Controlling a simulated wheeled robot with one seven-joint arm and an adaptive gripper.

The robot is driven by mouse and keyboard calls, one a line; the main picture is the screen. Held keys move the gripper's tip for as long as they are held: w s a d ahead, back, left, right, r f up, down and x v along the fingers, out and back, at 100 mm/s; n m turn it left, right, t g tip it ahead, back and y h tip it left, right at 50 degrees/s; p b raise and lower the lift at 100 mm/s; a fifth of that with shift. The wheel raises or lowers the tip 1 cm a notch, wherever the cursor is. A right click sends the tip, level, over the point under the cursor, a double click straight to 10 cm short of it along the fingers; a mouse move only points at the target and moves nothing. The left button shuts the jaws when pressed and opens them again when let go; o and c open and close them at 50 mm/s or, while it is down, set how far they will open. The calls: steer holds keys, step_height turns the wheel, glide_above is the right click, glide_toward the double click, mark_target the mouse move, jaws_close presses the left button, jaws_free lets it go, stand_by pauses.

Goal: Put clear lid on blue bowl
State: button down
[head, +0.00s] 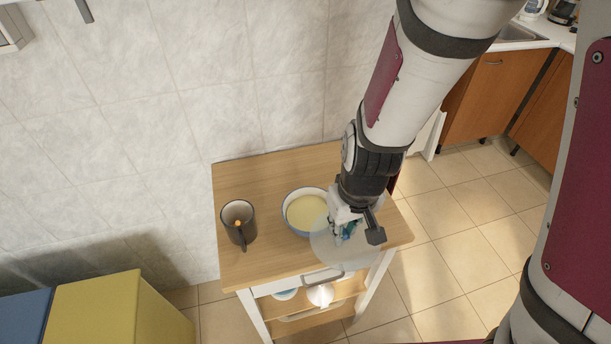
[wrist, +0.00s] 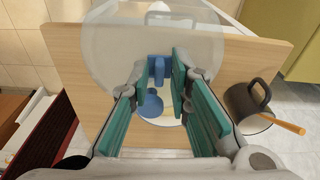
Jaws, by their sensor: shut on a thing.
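The blue bowl (head: 286,215), with pale yellow contents, stands on the wooden top of a small cart in the head view. My gripper (head: 342,232) is at the bowl's right front, shut on the clear lid (head: 362,256) by its blue knob. The lid is a see-through disc over the bowl's right front edge and the cart's front part, off-centre from the bowl. Its height above the bowl is hard to tell. In the wrist view, the lid (wrist: 112,50) spreads beyond the fingers (wrist: 158,82), with the blue knob (wrist: 155,68) between them.
A dark mug (head: 238,222) with an orange stick in it stands left of the bowl; it also shows in the wrist view (wrist: 243,100). The cart top (head: 265,262) is bare at its front left. A tiled wall stands behind, and a yellow cabinet (head: 115,318) is at lower left.

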steer(key=w+a+f, duration=0.4)
steer(key=w+a, duration=0.3)
steer(key=w, duration=0.4)
steer(key=shift+w+a+f+p, duration=0.15)
steer(key=shift+w+f+p, duration=0.25)
steer(key=shift+p, duration=0.05)
steer(key=c, duration=1.5)
jaws_free()
steer(key=shift+o, duration=0.2)
